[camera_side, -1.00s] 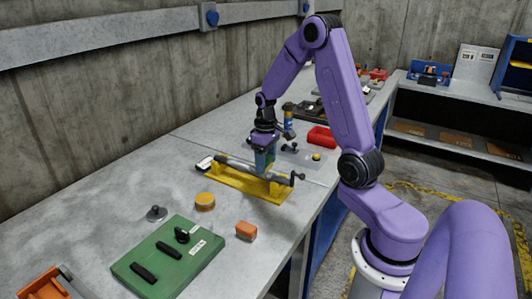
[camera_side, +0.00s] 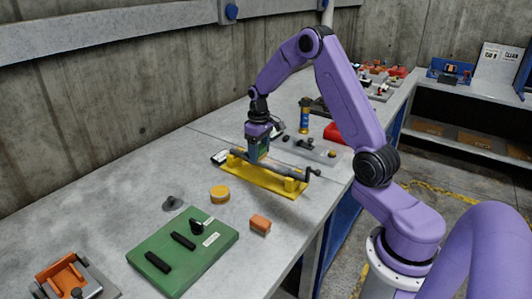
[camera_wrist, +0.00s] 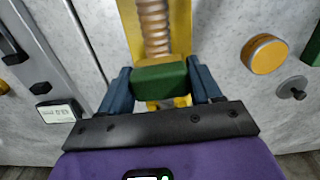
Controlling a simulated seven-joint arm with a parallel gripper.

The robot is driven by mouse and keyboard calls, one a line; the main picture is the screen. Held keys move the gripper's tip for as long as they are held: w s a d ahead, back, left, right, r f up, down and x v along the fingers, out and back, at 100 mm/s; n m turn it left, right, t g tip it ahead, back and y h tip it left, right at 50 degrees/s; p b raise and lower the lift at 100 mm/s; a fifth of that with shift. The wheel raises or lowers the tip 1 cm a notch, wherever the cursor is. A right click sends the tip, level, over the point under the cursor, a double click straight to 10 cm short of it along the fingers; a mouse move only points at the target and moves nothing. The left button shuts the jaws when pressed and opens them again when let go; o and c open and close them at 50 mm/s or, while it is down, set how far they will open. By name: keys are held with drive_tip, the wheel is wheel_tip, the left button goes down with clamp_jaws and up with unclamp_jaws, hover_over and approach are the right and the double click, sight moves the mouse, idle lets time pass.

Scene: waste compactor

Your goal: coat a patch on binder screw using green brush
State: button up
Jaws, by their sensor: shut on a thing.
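The binder screw (camera_side: 281,168), a long grey rod with a crank end at the right, lies along a yellow cradle (camera_side: 270,181) on the bench. In the wrist view its coppery threaded part (camera_wrist: 153,25) shows just beyond the jaws. My gripper (camera_side: 258,153) is at the screw's left part, pointing down. In the wrist view, my gripper (camera_wrist: 160,80) is shut on the green brush (camera_wrist: 159,77), a green block between two dark blue fingers. The brush sits over the screw; its underside is hidden, so I cannot tell whether it touches.
A yellow round tin (camera_side: 220,194), an orange block (camera_side: 260,224) and a grey knob-like piece (camera_side: 172,203) stand in front. A green board (camera_side: 183,253) with black handles lies nearer. A spray can (camera_side: 305,117) and red bin (camera_side: 336,132) stand behind.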

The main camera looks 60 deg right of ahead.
sight(282, 166)
drive_tip(key=shift+w, duration=2.2)
drive_tip(key=shift+s, duration=6.65)
wheel_tip(282, 166, up, 8)
drive_tip(key=shift+r, duration=0.15)
drive_tip(key=shift+w+f, duration=0.1)
drive_tip(key=shift+f, duration=0.1)
